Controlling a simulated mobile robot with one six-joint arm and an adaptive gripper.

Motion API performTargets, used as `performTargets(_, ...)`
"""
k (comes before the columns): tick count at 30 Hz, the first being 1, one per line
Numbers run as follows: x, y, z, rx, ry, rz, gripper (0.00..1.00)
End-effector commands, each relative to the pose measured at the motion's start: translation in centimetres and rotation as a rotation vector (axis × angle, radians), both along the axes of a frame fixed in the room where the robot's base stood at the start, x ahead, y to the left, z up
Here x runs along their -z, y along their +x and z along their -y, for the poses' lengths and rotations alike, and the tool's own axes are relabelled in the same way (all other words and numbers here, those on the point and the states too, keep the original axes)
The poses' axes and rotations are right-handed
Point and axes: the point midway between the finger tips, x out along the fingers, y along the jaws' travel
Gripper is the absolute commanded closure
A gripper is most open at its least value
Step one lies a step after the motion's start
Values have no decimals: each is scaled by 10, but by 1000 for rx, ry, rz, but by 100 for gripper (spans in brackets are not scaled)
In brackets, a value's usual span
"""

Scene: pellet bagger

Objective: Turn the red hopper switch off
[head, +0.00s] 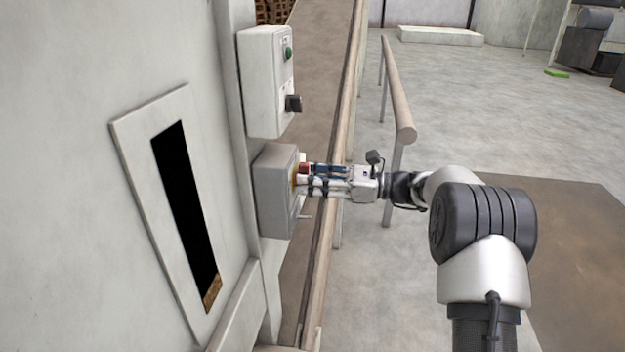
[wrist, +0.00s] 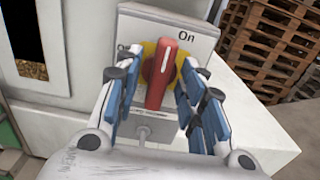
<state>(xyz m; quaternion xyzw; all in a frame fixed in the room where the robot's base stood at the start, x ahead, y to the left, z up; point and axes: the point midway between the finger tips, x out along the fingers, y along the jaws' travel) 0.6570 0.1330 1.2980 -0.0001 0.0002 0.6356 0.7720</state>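The word "On" is at the upper right of the box; a label at the left is partly hidden by a finger. In the head view my gripper (head: 308,181) is at the grey box (head: 272,195) and mostly covers the red handle (head: 304,168).
Above the grey box is a white control box (head: 264,80) with a green button (head: 288,53) and a black knob (head: 293,103). A wooden-coloured rail (head: 397,90) runs beside my arm. Pallets (wrist: 270,45) are stacked at the right. Open floor lies to the right.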

Motion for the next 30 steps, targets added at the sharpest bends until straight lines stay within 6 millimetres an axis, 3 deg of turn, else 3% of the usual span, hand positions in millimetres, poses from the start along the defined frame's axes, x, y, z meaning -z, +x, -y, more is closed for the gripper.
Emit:
performTargets(5,0,0,0,0,0,0,63)
performTargets(21,0,0,0,-1,0,0,99)
performTargets(30,0,0,0,-1,-2,10,100)
